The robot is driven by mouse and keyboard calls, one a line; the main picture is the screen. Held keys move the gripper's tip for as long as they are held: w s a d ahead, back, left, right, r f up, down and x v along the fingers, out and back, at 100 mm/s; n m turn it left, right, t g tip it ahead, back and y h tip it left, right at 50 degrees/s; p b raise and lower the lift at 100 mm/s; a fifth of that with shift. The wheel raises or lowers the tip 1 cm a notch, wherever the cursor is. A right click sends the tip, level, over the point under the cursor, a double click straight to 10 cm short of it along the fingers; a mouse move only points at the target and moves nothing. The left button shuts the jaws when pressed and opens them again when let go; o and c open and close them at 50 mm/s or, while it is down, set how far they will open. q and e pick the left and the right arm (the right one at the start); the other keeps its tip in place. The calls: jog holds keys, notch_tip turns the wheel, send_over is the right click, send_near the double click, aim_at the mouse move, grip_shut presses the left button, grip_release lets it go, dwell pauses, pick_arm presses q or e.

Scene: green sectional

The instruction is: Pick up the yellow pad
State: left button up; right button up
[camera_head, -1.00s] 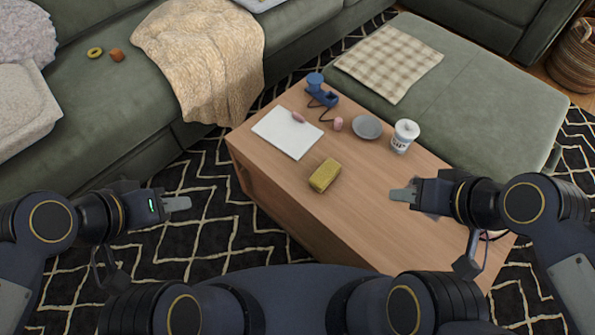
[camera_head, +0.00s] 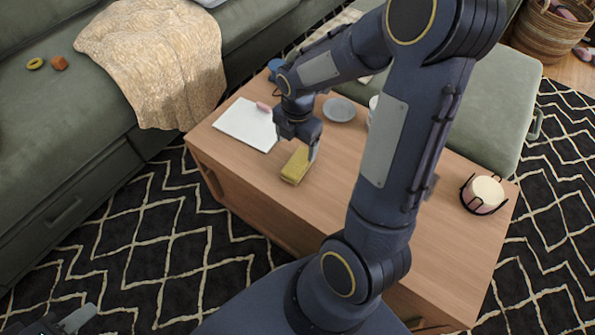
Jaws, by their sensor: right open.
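The yellow pad (camera_head: 296,166) lies flat on the wooden coffee table (camera_head: 255,187), near its front long edge. My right gripper (camera_head: 308,152) points down right at the pad's far end, its jaws open. One fingertip shows beside the pad's right side; the other is hidden, and I cannot tell whether the fingers touch the pad. My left gripper (camera_head: 78,318) is at the bottom left corner, away from the table and partly cut off; its jaw opening is unclear.
A white sheet (camera_head: 246,124) with a pink item (camera_head: 264,107) lies left of the pad. A grey dish (camera_head: 339,109) stands behind it. A pink-and-cream round container (camera_head: 484,193) is at the table's right end. My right arm hides much of the table's middle.

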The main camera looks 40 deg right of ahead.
jog(key=n+b, duration=0.1)
jog(key=n, duration=0.1)
send_over(298, 161)
jog(key=f, duration=0.4)
jog(key=shift+a+f, duration=0.25)
jog(key=shift+f, duration=0.1)
jog(key=f+b, duration=0.2)
jog(key=f, duration=0.1)
jog(key=f+b, duration=0.1)
jog(key=f, duration=0.1)
jog(key=shift+d+f, duration=0.15)
jog(key=shift+d, duration=0.1)
jog(key=c, duration=1.1)
jog(key=shift+o, duration=0.2)
jog(key=shift+r, duration=0.25)
